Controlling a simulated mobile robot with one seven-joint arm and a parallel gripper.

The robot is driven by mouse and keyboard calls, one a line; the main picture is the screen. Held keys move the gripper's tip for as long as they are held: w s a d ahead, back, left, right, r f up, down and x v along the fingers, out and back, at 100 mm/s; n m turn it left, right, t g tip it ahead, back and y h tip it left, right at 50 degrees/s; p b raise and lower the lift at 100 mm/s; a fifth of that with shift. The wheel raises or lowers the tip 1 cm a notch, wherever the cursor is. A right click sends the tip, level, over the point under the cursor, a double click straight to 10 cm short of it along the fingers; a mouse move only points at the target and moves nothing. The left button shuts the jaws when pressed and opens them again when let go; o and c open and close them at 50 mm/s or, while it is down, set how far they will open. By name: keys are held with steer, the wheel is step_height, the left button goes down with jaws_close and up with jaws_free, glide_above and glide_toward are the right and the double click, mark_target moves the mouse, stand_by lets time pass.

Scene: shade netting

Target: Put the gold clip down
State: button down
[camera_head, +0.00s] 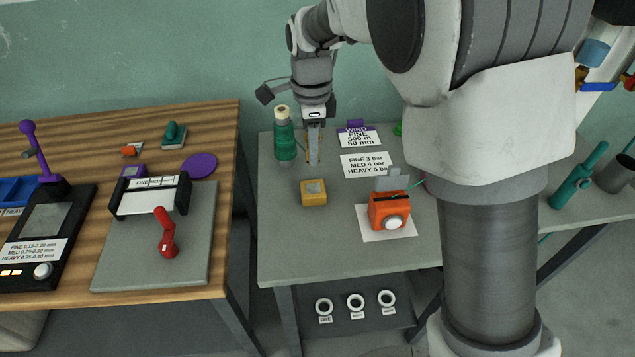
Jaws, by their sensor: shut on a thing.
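My gripper (314,125) points down above the back of the grey table. It is shut on the gold clip (313,146), a narrow tan-gold piece that hangs down below the fingers. The fingers are small in this view and partly hide the clip's top. I cannot tell whether the clip's lower end touches the tabletop.
A green spool (284,138) stands close left of the clip. A yellow box (314,192) lies in front, and white label cards (366,165) lie right. An orange device (389,210) sits on white paper. Bare grey table (300,245) lies at the front left.

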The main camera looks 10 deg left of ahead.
mark_target(313, 188)
step_height(313, 188, down, 8)
steer(key=shift+f+b, duration=0.1)
steer(key=shift+b, duration=0.65)
steer(key=shift+f, duration=0.15)
steer(key=c, duration=0.7)
jaws_free()
